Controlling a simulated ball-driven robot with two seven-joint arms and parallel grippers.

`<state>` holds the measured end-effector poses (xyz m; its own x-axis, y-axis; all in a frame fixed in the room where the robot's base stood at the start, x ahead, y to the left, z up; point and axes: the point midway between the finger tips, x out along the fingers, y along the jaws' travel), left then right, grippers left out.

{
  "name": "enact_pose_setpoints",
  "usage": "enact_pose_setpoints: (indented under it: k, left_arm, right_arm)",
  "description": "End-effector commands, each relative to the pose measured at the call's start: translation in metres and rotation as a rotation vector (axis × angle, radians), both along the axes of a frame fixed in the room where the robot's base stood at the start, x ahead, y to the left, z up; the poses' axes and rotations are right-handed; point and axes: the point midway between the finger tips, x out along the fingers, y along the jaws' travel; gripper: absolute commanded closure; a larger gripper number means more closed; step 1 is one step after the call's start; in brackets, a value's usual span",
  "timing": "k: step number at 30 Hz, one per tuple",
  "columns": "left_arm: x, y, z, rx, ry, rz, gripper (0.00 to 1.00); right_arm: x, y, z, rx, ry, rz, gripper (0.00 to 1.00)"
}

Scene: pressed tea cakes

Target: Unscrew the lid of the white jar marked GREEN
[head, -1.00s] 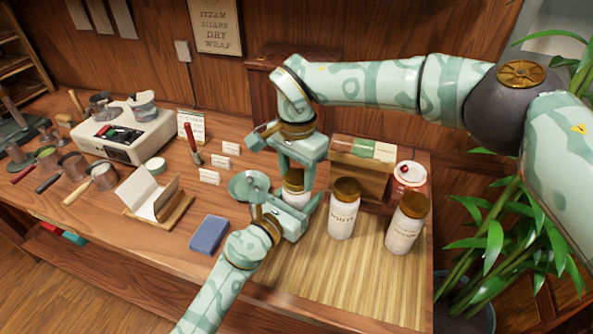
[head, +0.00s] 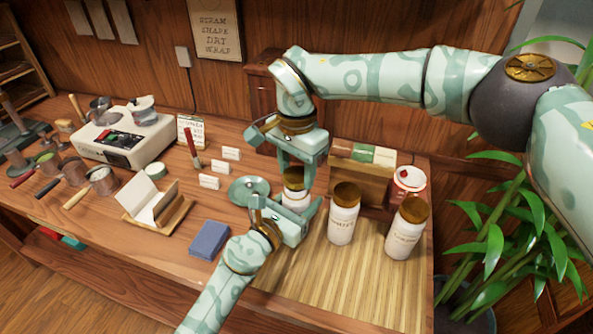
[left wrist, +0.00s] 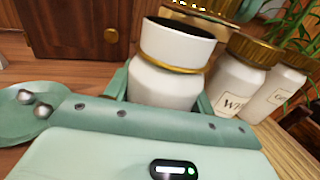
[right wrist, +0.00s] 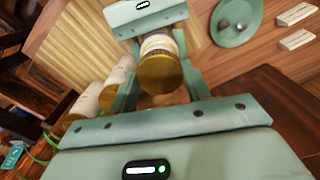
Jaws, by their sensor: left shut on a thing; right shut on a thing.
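My right gripper (head: 294,172) comes from above and is shut on the gold lid (right wrist: 160,73). The lid is just above the jar's mouth and looks apart from it. In the right wrist view the jar's white top (right wrist: 158,43) shows behind the lid.
Two more white jars with gold lids, one marked WHITE (head: 342,222) and another (head: 405,238), stand close on the right on a bamboo mat (head: 345,280). A round green dish (head: 247,188) lies left of the held jar. A blue block (head: 209,239) lies nearer the front.

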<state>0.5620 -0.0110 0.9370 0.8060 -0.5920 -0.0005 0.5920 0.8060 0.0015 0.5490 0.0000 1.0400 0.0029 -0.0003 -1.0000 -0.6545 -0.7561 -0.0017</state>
Motion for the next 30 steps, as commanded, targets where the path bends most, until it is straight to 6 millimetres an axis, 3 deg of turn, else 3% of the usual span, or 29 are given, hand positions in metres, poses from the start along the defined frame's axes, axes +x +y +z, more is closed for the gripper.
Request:
enact_pose_setpoints:
  k: [10, 19, 25, 26, 28, 30]
  left_arm:
    - [0.000, 0.000, 0.000, 0.001, 0.001, 0.000, 1.00]
    - [0.000, 0.000, 0.000, 0.001, 0.001, 0.000, 1.00]
    - [0.000, 0.000, 0.000, 0.000, 0.000, 0.000, 1.00]
    - [0.000, 0.000, 0.000, 0.000, 0.000, 0.000, 0.43]
    - [0.000, 0.000, 0.000, 0.000, 0.000, 0.000, 0.24]
    - [0.000, 0.000, 0.000, 0.000, 0.000, 0.000, 0.20]
  right_arm:
    - [0.000, 0.000, 0.002, 0.000, 0.000, 0.000, 0.79]
    - [0.000, 0.000, 0.038, 0.000, -0.001, 0.000, 0.79]
    - [0.000, 0.000, 0.041, 0.001, 0.001, 0.000, 0.79]
    - [0.000, 0.000, 0.041, 0.001, 0.001, 0.000, 0.79]
    - [0.000, 0.000, 0.040, 0.001, 0.001, 0.000, 0.79]
    - [0.000, 0.000, 0.040, 0.001, 0.001, 0.000, 0.79]
